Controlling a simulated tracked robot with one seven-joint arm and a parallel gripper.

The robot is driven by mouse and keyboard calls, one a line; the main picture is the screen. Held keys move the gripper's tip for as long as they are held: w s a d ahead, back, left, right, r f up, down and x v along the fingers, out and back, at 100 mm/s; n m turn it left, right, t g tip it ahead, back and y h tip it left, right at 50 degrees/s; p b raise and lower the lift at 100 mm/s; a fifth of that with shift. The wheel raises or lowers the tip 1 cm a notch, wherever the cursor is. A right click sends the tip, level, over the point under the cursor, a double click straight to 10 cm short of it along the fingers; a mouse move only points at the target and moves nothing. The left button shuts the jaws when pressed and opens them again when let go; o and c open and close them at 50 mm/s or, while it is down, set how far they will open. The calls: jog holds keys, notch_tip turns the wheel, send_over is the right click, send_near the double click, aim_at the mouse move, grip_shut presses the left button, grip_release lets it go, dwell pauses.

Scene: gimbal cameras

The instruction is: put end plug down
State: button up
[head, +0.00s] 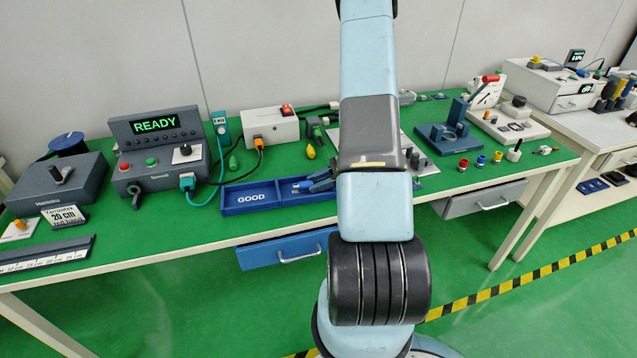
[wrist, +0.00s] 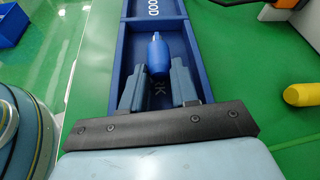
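The end plug, a blue piece with a narrow tip (wrist: 157,55), shows in the wrist view between the fingertips of my gripper (wrist: 158,82). The fingers sit close on both sides of it. In the head view the blue plug (head: 303,186) is at the left end of my gripper (head: 314,184). It is over or in the blue tray (head: 250,210), right of the GOOD label. In the wrist view this part of the tray (wrist: 122,60) has partly hidden lettering ending in "RK". I cannot tell whether the plug touches the tray floor.
A tester reading READY (head: 155,125) stands behind and left of the tray. A white box with a red switch (head: 270,127) stands behind it. A yellow-tipped piece (head: 310,151) is near the tray's back edge. A blue fixture (head: 449,132) stands to the right.

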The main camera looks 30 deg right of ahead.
jog(key=shift+s+a+f, duration=0.1)
jog(key=shift+s+f, duration=0.05)
jog(key=shift+s, duration=0.05)
jog(key=v, duration=1.1)
jog(key=shift+w+d, duration=0.15)
jog(key=shift+d, duration=0.1)
jog(key=shift+d+r, duration=0.15)
jog(key=shift+r, duration=0.35)
jog(key=s+a+r+n+g+h, duration=0.1)
jog(key=a+r+n+g+h, duration=0.4)
jog(key=a+r+n, duration=0.8)
jog(key=s+a+r+n+t+h, duration=0.1)
jog(key=s+a+r+n+h, duration=0.1)
jog(key=s+a+r, duration=0.2)
jog(key=s+a+r+n+t+h, duration=0.2)
jog(key=s+a+r+n+h, duration=0.1)
jog(key=r, duration=0.5)
jog(key=s+a+r+n+t+h, duration=0.2)
jog(key=s+a+r, duration=0.3)
jog(key=a+r, duration=0.1)
jog(key=shift+r+n, duration=0.25)
jog(key=shift+n, duration=0.05)
